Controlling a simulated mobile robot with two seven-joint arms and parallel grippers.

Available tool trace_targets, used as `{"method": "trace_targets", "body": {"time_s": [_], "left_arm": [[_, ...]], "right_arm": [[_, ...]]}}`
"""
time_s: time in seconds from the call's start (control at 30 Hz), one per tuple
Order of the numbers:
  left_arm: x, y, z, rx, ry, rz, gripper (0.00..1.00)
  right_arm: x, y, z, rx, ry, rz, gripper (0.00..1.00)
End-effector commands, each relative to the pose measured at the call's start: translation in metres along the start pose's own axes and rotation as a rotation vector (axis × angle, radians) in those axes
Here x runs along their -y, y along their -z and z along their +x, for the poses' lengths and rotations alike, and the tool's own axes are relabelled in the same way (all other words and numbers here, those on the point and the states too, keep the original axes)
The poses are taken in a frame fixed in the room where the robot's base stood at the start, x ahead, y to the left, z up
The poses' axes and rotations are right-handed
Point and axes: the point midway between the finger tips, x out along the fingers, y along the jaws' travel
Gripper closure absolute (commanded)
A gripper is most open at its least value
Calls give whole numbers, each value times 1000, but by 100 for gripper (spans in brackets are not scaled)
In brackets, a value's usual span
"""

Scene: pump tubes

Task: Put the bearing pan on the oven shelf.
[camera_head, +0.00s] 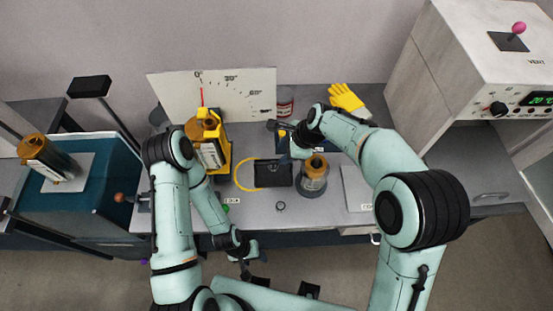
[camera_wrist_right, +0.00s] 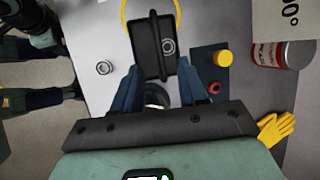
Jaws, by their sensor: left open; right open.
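The bearing pan is a dark, rectangular tray (camera_head: 272,174) lying on the grey bench. In the right wrist view the pan (camera_wrist_right: 146,48) has a raised dark bar along it and a silver ring beside the bar. My right gripper (camera_wrist_right: 158,88) is open, its blue fingers to either side of the pan's near end; contact cannot be told. In the head view the right gripper (camera_head: 288,152) is partly hidden by its own arm. My left gripper (camera_head: 244,267) is open and empty, low in front of the bench. The oven (camera_head: 480,60) is the white box at right; its shelf is not visible.
A yellow ring (camera_head: 240,178) lies around the pan's left side. A grey-and-amber pump (camera_head: 313,178) stands close right of it, and a yellow-framed unit (camera_head: 212,145) stands left. A small metal ring (camera_head: 281,206) lies in front. A yellow glove (camera_head: 346,98) and red-labelled can (camera_head: 286,106) are behind.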

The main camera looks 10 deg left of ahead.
Motion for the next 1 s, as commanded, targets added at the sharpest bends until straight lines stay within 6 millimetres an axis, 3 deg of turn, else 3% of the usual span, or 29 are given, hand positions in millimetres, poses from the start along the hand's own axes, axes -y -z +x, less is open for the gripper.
{"method": "trace_targets", "body": {"time_s": [0.3,0.57,0.83,1.0], "left_arm": [[3,-3,4,4,2,-2,43],[2,-2,4,3,1,-2,43],[1,-1,1,1,1,-1,43],[1,-1,1,1,1,-1,43]], "right_arm": [[-1,2,60,-1,-4,0,58],[0,3,80,-1,-3,2,58],[1,8,118,-1,-3,0,58],[1,8,126,-1,-1,0,58]]}}
